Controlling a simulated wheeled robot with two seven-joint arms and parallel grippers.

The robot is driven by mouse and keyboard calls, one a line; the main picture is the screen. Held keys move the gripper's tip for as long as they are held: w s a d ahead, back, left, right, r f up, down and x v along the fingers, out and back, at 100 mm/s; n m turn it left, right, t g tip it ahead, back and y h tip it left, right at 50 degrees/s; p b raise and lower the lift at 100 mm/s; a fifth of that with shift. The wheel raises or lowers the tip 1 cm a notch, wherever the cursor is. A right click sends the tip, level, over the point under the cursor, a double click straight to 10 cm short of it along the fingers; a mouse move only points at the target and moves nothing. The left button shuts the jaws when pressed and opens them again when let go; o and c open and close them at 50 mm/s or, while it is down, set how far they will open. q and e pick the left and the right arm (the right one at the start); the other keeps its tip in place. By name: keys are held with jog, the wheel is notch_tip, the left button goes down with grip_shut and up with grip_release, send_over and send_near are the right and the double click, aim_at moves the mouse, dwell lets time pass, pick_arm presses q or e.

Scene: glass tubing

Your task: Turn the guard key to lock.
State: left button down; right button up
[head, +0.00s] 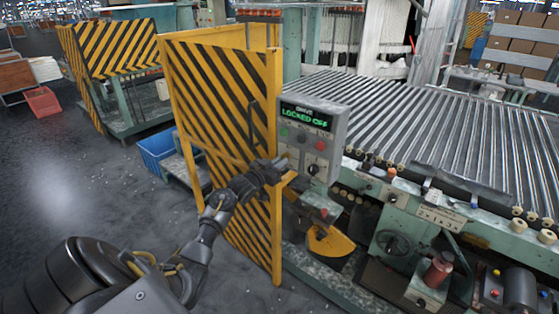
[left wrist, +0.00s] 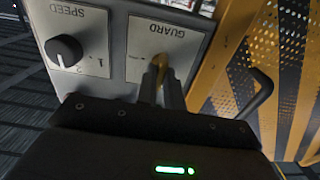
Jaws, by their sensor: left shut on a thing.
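In the left wrist view, the box's GUARD plate (left wrist: 140,45) carries a brass-coloured guard key (left wrist: 160,60). My left gripper (head: 283,166) reaches the lower left of the box. Its fingers (left wrist: 160,85) are shut on the key, which is partly hidden between them. In the head view the key is hidden by the gripper. My right gripper is not in view.
A yellow-and-black guard door (head: 222,95) with a dark handle stands close left of my gripper. A black SPEED knob (left wrist: 64,50) is beside the GUARD plate. The steel rollers (head: 440,115) lie behind the box. A blue crate (head: 157,150) is left of the door.

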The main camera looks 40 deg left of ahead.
pick_arm(q)
jog(key=shift+f, duration=0.1)
dwell(0.3)
jog(key=c, duration=1.5)
grip_release()
jog(key=shift+s+d+b, duration=0.1)
jog(key=shift+s+b, duration=1.2)
jog(key=shift+s, duration=4.15)
